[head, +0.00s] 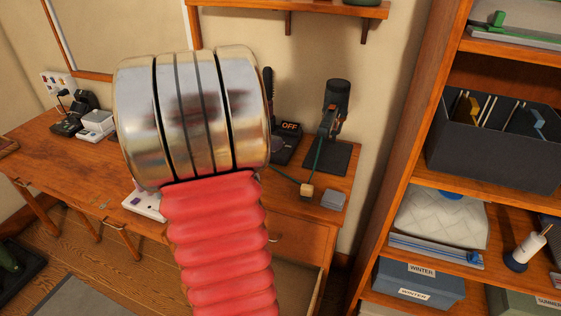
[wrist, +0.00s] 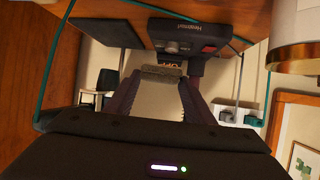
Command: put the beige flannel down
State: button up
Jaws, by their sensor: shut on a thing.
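My gripper (wrist: 163,84) shows in the wrist view, its two dark fingers shut on a small greyish-beige folded cloth, the beige flannel (wrist: 163,72), at their tips. The flannel is held in front of a dark box with a red switch (wrist: 208,48). I cannot tell whether the flannel touches anything beyond the fingers. In the head view my own arm covers the middle, and the gripper and flannel are hidden behind it.
A wooden desk (head: 52,150) runs along the wall. Shelves with a dark organiser (head: 490,152) stand at right.

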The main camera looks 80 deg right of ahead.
dwell(0.3)
jog(key=shift+w+n+t, duration=0.8)
jog(key=shift+w+t, duration=0.1)
jog(key=shift+w, duration=0.35)
jog(key=shift+f, duration=3.1)
jog(key=shift+f, duration=0.1)
jog(key=shift+f, duration=1.8)
jog(key=shift+f, duration=0.1)
